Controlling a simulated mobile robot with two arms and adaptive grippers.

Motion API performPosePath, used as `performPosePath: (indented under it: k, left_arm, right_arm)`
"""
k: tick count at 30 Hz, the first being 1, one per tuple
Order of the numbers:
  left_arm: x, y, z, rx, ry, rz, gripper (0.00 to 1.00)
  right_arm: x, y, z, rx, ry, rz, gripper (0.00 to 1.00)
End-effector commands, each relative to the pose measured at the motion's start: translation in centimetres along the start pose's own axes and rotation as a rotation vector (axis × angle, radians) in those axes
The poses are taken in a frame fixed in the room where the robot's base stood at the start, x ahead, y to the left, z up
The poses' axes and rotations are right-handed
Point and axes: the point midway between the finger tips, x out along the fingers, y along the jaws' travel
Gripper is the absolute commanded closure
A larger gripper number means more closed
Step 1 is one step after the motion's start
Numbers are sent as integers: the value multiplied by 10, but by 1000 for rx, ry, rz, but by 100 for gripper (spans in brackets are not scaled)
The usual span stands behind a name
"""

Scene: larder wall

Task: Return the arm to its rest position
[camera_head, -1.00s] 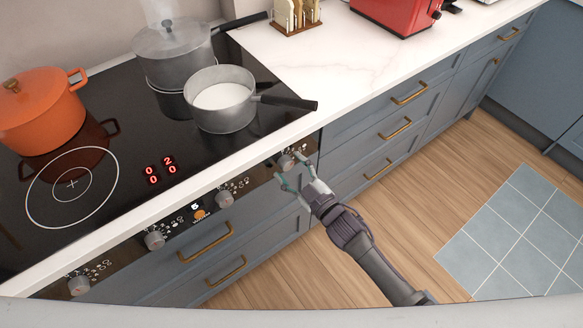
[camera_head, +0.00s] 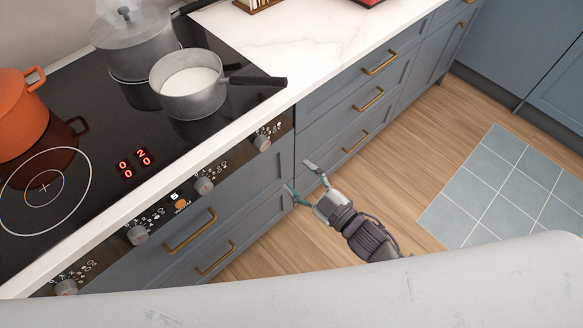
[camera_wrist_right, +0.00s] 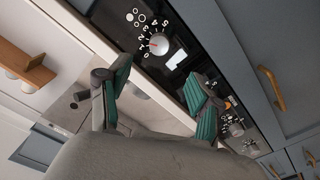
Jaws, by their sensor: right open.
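My right gripper (camera_head: 301,181) is open and empty in front of the drawers below the hob, with its fingers pointing toward the cabinet fronts. It is apart from the rightmost hob knob (camera_head: 262,142). In the right wrist view the two green-padded fingers (camera_wrist_right: 160,100) are spread with nothing between them, and a numbered knob (camera_wrist_right: 158,44) shows beyond them. My left gripper is not in view.
A saucepan of white liquid (camera_head: 188,88), a lidded grey pot (camera_head: 130,42) and an orange pot (camera_head: 20,115) stand on the black hob (camera_head: 90,190). Brass drawer handles (camera_head: 368,98) stick out near the gripper. The wooden floor (camera_head: 420,150) is clear.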

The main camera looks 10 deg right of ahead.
Motion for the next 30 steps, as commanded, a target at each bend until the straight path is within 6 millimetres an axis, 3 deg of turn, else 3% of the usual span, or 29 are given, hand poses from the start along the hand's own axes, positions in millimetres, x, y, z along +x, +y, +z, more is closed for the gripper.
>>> performPosePath:
  k: [17, 20, 23, 26, 30]
  left_arm:
    - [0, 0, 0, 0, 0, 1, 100]
    - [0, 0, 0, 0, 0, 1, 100]
    - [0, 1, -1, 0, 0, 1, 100]
    - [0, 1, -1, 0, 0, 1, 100]
    - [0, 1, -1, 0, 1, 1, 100]
  right_arm:
    - [-1, 0, 0, 1, -1, 0, 36]
    - [-3, -3, 14, 13, -35, 1, 36]
    - [-12, -11, 55, 52, -140, 3, 36]
    - [-33, -28, 117, 118, -309, 6, 36]
    - [-84, -64, 205, 234, -579, 9, 36]
